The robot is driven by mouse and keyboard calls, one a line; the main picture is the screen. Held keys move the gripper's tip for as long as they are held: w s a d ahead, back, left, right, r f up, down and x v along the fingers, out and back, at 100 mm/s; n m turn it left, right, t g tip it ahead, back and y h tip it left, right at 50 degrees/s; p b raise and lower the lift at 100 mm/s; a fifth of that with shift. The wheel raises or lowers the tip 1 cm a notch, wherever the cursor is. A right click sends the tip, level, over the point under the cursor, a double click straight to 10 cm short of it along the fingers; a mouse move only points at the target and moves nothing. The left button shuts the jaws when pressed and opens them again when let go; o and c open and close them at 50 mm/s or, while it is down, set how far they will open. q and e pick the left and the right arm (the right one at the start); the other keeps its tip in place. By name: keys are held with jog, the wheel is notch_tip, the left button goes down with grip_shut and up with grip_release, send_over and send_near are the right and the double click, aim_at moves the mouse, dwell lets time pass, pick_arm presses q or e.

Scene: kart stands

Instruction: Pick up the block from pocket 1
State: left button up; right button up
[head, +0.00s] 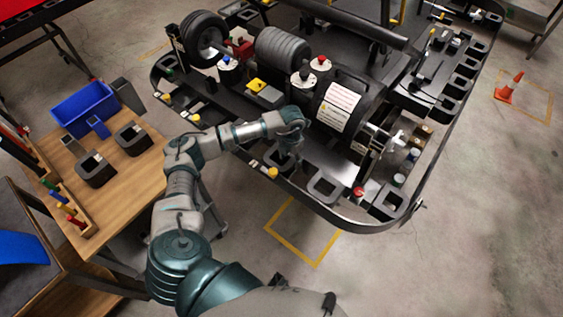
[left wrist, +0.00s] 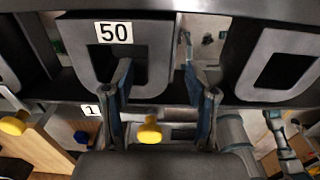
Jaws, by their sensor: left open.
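In the left wrist view a dark, hollow block labelled 50 (left wrist: 80,42) stands in the rack, above and slightly right of a small white tag reading 1 (left wrist: 90,110). My left gripper (left wrist: 157,68) is open. Its left finger overlaps the block's opening and its right finger is just beyond the block's right side, so the block's right wall lies between them. I cannot tell whether either finger touches. In the head view my left gripper (head: 288,157) is low over the kart's near edge and hides most of that spot. My right gripper is not in view.
Another hollow dark block (head: 325,188) sits right of the gripper; it also shows in the wrist view (left wrist: 283,62). A yellow knob (left wrist: 150,130) is below the fingers. A wooden table (head: 128,185) with a blue bin (head: 85,106) stands left. An orange cone (head: 509,88) is far right.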

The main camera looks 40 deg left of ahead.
aim_at(291, 164)
pick_arm(q)
jog(key=f, duration=0.2)
jog(key=a+f, duration=0.1)
jog(key=f, duration=0.1)
jog(key=shift+f, duration=0.2)
jog(key=shift+d, duration=0.5)
jog(key=shift+d+r, duration=0.25)
jog(key=shift+d, duration=0.1)
jog(key=c, duration=0.7)
grip_shut()
jog(key=shift+s+a+f, duration=0.15)
jog(key=shift+a, duration=0.4)
